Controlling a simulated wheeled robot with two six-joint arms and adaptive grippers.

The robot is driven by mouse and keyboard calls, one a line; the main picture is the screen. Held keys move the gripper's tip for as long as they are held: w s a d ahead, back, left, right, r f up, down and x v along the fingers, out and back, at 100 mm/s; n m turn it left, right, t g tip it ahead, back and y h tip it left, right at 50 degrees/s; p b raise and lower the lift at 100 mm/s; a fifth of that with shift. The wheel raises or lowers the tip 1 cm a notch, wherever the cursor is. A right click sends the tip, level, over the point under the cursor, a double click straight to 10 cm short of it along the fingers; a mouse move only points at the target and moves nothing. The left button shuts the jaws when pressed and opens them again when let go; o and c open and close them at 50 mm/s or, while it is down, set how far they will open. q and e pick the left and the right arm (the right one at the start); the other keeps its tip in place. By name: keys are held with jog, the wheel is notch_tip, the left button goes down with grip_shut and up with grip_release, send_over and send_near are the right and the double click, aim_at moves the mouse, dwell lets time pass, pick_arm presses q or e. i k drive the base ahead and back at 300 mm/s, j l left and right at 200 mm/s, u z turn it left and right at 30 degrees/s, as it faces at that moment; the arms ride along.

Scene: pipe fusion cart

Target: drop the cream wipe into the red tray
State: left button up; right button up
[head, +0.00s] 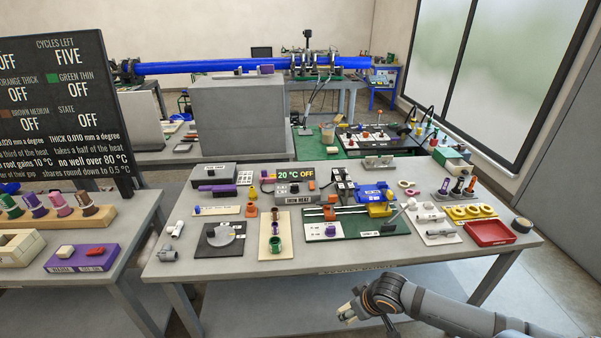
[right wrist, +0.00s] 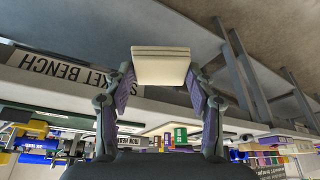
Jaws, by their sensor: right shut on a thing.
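The cream wipe (right wrist: 160,66) is a flat, pale, layered block pinched between the fingertips of my right gripper (right wrist: 160,76) in the right wrist view. In the head view my right gripper (head: 350,309) is low, in front of the bench's near edge, apart from the bench; the wipe is hard to make out there. The red tray (head: 490,233) lies at the right end of the bench top, to the right of and beyond the gripper. It looks empty. My left gripper is not in view.
The bench (head: 290,267) carries several fixtures and boards. A yellow holder (head: 469,212) and a dark tape ring (head: 521,225) sit close to the red tray. A white board with fittings (head: 438,236) is left of it. A purple tray (head: 83,262) is on the left table.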

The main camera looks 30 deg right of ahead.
aim_at(493, 235)
jog(key=k+l+u, duration=0.1)
jog(key=l, duration=0.25)
jog(key=k+l+u, duration=0.1)
jog(key=l, duration=0.2)
jog(key=k+l+u, duration=0.1)
jog(key=l, duration=0.25)
jog(key=k+l+u, duration=0.1)
jog(key=l, duration=0.2)
